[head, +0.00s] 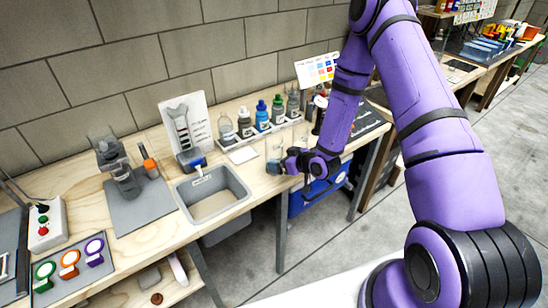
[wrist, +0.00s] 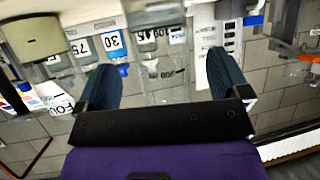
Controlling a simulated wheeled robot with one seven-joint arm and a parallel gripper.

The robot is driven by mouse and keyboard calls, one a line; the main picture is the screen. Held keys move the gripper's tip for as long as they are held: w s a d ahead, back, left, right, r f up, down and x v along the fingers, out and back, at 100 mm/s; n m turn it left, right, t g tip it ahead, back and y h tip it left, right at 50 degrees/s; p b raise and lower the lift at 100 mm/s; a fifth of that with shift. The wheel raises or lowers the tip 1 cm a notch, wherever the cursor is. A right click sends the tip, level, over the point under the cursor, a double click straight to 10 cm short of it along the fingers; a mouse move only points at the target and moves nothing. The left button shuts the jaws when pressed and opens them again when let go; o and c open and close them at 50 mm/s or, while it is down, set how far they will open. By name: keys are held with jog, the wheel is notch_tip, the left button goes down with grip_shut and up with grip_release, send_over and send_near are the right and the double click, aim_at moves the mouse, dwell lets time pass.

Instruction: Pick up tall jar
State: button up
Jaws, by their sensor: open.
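A clear, see-through jar (head: 273,152) stands near the front edge of the wooden bench, right of the grey basin. It looks like the tall jar, though its outline is faint. My gripper (head: 282,163) is beside it, low over the bench edge, and partly hides it. In the wrist view, which looks upside down, my gripper (wrist: 164,76) has its two dark fingers spread wide. A faint clear shape shows between them, with dark marks like digits. I cannot tell whether either finger touches the jar.
A row of labelled bottles (head: 262,117) stands in a rack behind the jar. A grey basin (head: 212,196) is set in the bench to the left. A white pad (head: 243,155) lies between. A blue bin (head: 318,192) is below the bench. My purple arm covers the right.

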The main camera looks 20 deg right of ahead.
jog(key=shift+x, duration=1.5)
jog(key=c, duration=1.1)
jog(key=shift+r, duration=0.1)
